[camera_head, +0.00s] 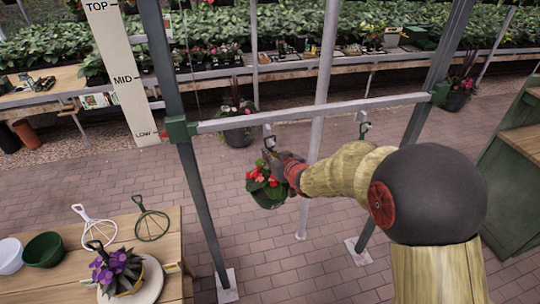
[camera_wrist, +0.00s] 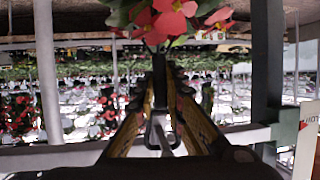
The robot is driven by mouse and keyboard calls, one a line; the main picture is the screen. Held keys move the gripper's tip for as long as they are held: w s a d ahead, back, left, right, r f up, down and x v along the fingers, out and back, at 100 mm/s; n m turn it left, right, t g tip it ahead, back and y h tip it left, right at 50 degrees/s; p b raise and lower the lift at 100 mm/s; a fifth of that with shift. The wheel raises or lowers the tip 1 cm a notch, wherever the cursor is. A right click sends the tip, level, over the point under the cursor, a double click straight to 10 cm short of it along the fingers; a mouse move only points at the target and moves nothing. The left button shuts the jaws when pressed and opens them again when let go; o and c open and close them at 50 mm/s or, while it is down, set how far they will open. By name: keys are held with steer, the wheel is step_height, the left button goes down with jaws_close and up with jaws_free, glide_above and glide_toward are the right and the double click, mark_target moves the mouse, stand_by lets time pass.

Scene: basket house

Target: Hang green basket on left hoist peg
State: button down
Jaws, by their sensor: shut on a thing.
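The green basket (camera_head: 268,199), a dark green pot with red flowers and leaves, hangs below the crossbar (camera_head: 310,113) in the head view. Its red flowers (camera_wrist: 165,20) show at the top of the inverted wrist view. My gripper (camera_head: 275,160) is shut on the basket's hanger, above the flowers and close under the left hoist peg (camera_head: 267,130). I cannot tell whether the hanger touches or sits on the peg. The right peg (camera_head: 364,127) carries no basket.
Dark posts (camera_head: 195,190) hold the crossbar at both sides. A pale pole (camera_head: 322,90) stands behind it. A wooden table (camera_head: 170,222) at lower left holds purple flowers (camera_head: 115,268), pots and hangers. Green steps (camera_head: 515,190) stand at the right. Brick floor lies below.

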steer(key=c, duration=1.8)
jaws_free()
steer(key=shift+w+r, duration=0.1)
steer(key=shift+r, duration=0.15)
steer(key=shift+f, duration=0.25)
steer(key=v, duration=1.2)
